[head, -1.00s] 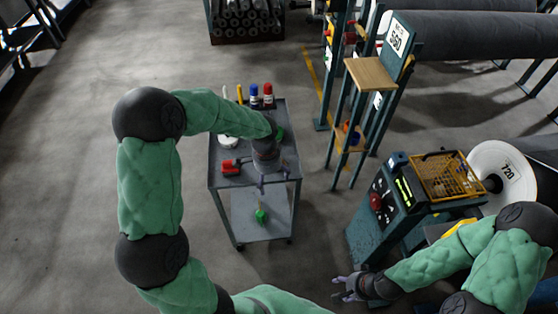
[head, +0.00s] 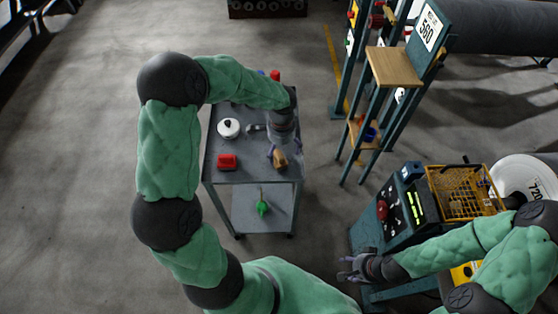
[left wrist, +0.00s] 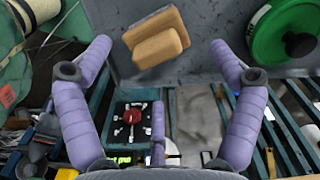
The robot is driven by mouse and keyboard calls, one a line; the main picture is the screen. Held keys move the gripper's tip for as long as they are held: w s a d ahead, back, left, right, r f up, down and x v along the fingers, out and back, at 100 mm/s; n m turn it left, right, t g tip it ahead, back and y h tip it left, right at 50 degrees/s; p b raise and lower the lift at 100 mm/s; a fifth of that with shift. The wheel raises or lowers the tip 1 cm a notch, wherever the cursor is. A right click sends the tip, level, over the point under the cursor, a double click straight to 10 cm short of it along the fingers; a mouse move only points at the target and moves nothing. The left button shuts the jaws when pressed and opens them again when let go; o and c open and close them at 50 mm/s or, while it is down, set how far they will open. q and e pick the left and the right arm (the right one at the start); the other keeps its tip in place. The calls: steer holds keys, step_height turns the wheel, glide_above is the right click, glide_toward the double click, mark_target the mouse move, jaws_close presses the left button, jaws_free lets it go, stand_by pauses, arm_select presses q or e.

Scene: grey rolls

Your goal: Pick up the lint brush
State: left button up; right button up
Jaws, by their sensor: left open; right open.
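A tan wooden block with a rounded grip on top, which I take for the lint brush (head: 280,159), lies near the front right of the grey cart's top (head: 250,172). It also shows at the top of the left wrist view (left wrist: 157,47). My left gripper (head: 284,148) is open and empty above the cart, right by the tan block. In the left wrist view its spread fingers (left wrist: 161,55) are on either side of the block, apart from it. My right gripper (head: 352,268) is open and empty beside the control console, away from the cart.
A white round item (head: 229,128) and a red item (head: 227,162) lie left of the tan block. A green spool (left wrist: 287,28) is close by in the left wrist view. A green item (head: 263,208) is on the lower shelf. A teal rack (head: 395,100) stands right of the cart.

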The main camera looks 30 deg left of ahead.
mark_target(278, 159)
arm_select(q)
steer(key=f+b, duration=0.1)
steer(key=f, duration=0.1)
steer(key=f+b, duration=0.1)
steer(key=f, duration=0.1)
steer(key=f+b, duration=0.1)
steer(key=f, duration=0.1)
steer(key=shift+s+a, duration=0.35)
steer(key=shift+r, duration=0.15)
steer(key=shift+c, duration=0.8)
steer(key=c, duration=1.4)
